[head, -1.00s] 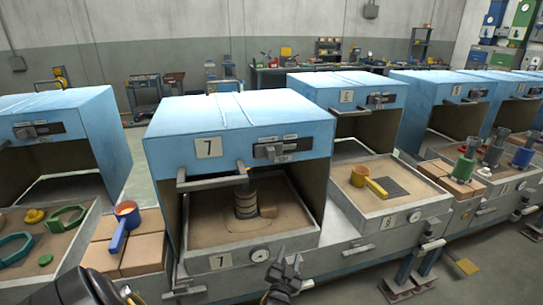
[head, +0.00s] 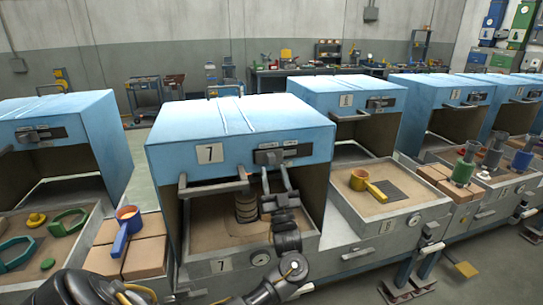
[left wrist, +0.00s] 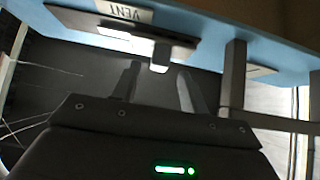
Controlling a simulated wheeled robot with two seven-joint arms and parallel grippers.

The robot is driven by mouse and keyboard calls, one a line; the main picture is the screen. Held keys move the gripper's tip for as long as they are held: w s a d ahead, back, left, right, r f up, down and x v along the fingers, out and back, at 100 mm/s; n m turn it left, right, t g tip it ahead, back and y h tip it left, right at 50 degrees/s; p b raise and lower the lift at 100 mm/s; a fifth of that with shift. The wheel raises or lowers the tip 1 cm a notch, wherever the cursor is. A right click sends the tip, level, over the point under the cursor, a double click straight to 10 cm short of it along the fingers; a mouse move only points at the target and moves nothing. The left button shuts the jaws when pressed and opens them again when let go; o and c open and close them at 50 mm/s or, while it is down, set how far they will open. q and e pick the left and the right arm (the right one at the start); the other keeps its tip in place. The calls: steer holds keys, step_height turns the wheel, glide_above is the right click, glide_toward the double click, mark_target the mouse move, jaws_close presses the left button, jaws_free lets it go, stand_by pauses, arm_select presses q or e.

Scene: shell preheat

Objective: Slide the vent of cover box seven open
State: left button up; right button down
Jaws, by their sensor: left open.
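Cover box seven (head: 240,125) is the blue hood with the "7" plate in the middle of the head view. Its vent (head: 283,153) is a dark slide plate on the upper right of the front face. The left wrist view shows the plate (left wrist: 110,32) under a "VENT" label, with a pale tab (left wrist: 160,58) sticking out. My left gripper (head: 275,175) is open just below the vent in the head view. In the left wrist view its fingers (left wrist: 158,82) point at the tab, one toward each side; I cannot tell whether they touch it. My right gripper is not in view.
The box's grey handle bar (head: 213,187) juts out left of my gripper, and a grey post shows in the left wrist view (left wrist: 233,80). Other blue hoods stand on both sides.

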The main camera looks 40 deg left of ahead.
mark_target(272, 164)
arm_select(q)
steer(key=p+x, duration=0.1)
steer(key=x, duration=0.4)
steer(key=shift+w+a+r, duration=0.1)
jaws_close()
